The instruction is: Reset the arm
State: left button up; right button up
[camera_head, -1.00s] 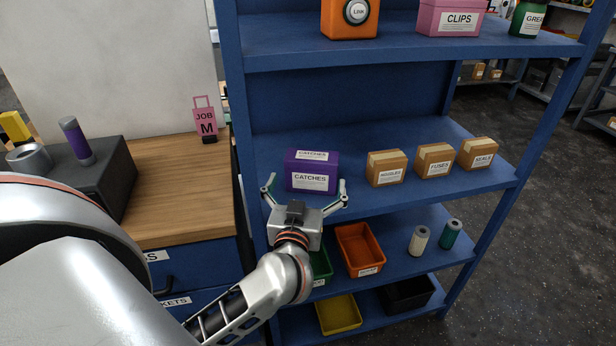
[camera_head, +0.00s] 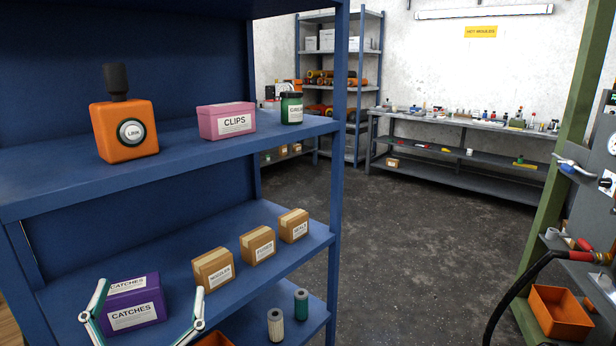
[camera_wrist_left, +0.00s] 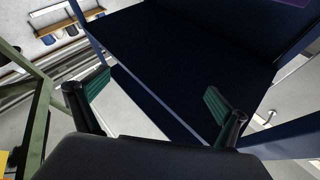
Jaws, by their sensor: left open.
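My left gripper (camera_head: 146,322) is at the bottom left of the head view. Its two fingers are spread wide, one at each side of the purple CATCHES box (camera_head: 132,304), which stands on the blue shelf. I cannot tell from this view whether the fingers touch the box. In the left wrist view, the open fingers (camera_wrist_left: 158,98) have nothing between them, and a dark blue shelf surface lies beyond. The rest of my left arm is out of the head view. My right gripper is not in view.
The blue shelf unit (camera_head: 340,170) holds small brown boxes (camera_head: 258,246) on the same shelf. Open floor (camera_head: 420,240) lies to the right.

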pick_arm(q)
jog(key=s+d+f+m+g+h, duration=0.3)
jog(key=d+f+m+g+h, duration=0.3)
jog(key=d+m+h, duration=0.45)
jog(key=s+f+g+y, duration=0.3)
jog(key=f+g, duration=0.1)
jog(key=f, duration=0.9)
jog(key=s+a+f+n+g+y, duration=0.25)
jog(key=s+a+f+y, duration=0.3)
jog(key=a, duration=0.45)
jog(key=s+a+f+n+g+y, duration=0.2)
jog(key=s+a+f+g+y, duration=0.4)
jog(key=a, duration=0.5)
jog(key=w+d+f+n+t+h+p, duration=0.1)
jog(key=d+f+n+t+h, duration=0.2)
jog(key=d+f+t+h, duration=0.2)
jog(key=d+f+h, duration=0.3)
jog(key=d+f, duration=0.4)
jog(key=d, duration=0.4)
jog(key=shift+d+t+p, duration=0.2)
jog(key=shift+t+p, duration=0.15)
jog(key=shift+p, duration=0.05)
